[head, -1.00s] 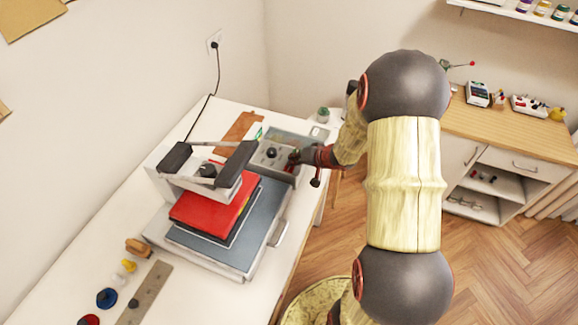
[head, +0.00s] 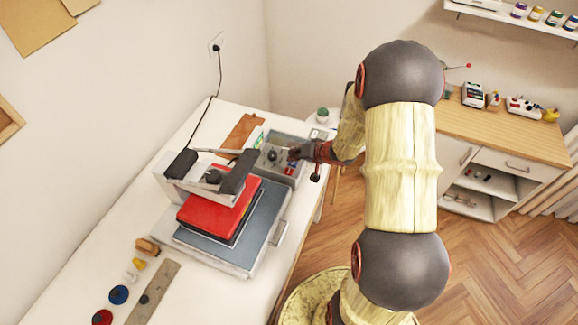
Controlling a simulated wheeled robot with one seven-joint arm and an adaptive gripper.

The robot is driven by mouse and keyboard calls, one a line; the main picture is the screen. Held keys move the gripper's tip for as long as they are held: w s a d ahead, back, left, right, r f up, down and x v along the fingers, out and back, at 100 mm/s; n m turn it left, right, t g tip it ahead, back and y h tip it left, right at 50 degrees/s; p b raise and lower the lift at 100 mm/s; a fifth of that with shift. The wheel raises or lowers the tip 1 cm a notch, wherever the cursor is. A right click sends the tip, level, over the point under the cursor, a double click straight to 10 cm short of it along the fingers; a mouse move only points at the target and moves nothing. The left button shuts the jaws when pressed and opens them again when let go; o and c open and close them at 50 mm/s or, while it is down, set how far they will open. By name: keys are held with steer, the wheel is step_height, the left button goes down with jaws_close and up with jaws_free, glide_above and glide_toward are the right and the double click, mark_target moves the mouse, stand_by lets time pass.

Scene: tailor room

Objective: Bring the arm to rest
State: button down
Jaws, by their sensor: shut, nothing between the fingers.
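My gripper (head: 296,153) is at the end of my yellow-sleeved arm, above the right edge of the white table (head: 75,275). It is shut and empty, beside the control box of the heat press (head: 231,245). The fingertips are small in the picture, and I cannot tell whether they touch the box.
A wooden cabinet (head: 500,140) with small items stands at the right. A ruler (head: 155,290), spools and a brown piece (head: 243,132) lie on the table. A power cord (head: 203,112) runs up to a wall socket. Wooden floor (head: 490,265) is open at right.

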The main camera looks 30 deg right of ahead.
steer(key=shift+r+p, duration=0.55)
steer(key=shift+r, duration=0.05)
steer(key=shift+f, duration=0.1)
